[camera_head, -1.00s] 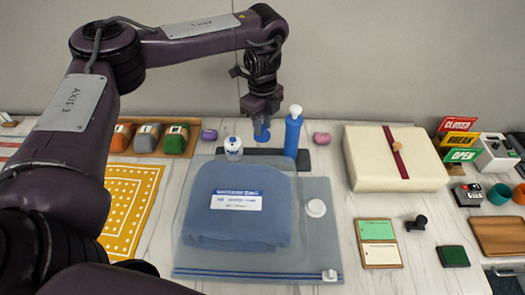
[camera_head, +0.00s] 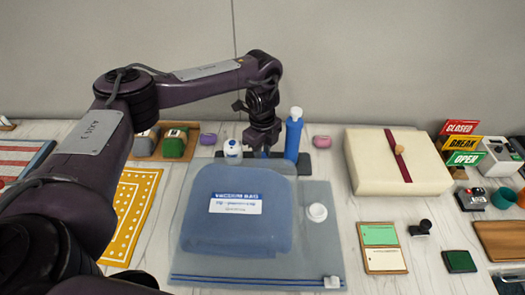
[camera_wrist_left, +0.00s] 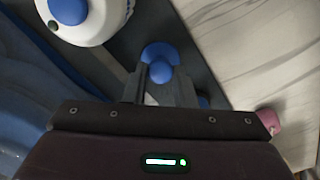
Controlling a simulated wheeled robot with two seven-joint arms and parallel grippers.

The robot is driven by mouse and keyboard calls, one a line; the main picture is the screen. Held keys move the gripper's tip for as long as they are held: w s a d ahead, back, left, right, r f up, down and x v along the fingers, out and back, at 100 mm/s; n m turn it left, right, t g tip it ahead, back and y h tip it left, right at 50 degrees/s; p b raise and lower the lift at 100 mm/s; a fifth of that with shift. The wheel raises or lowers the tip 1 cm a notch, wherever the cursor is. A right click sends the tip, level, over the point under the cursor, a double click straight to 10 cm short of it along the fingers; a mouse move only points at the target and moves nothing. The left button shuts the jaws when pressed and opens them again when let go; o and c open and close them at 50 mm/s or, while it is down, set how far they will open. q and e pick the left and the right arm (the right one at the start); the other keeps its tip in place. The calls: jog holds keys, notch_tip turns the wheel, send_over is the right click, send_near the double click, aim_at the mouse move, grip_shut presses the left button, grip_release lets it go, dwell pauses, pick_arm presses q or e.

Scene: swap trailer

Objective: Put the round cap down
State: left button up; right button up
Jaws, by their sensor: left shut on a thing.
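The round cap (camera_wrist_left: 158,55) is blue and sits between the fingertips of my left gripper (camera_wrist_left: 160,84) in the left wrist view. In the head view my left gripper (camera_head: 263,147) is low at the back of the table, over the dark strip (camera_head: 322,163) behind the vacuum bag. A bit of blue shows under its fingers there; I cannot tell whether the cap touches the strip. The vacuum bag (camera_head: 312,255) lies in front with a folded blue cloth (camera_head: 235,232) inside and a white round valve (camera_head: 317,212) on its right side. My right gripper is not in view.
A pink soap (camera_head: 321,142) and a cream box (camera_head: 370,165) are further right. A purple soap (camera_head: 208,139) lies left.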

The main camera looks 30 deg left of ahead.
aim_at(263, 155)
pick_arm(q)
jog(key=o, duration=1)
jog(key=shift+f, duration=0.15)
jog(key=shift+c, duration=0.2)
jog(key=shift+w+r, duration=0.1)
jog(key=shift+r, duration=0.55)
notch_tip(263, 155, up, 11)
jog(key=p, duration=0.2)
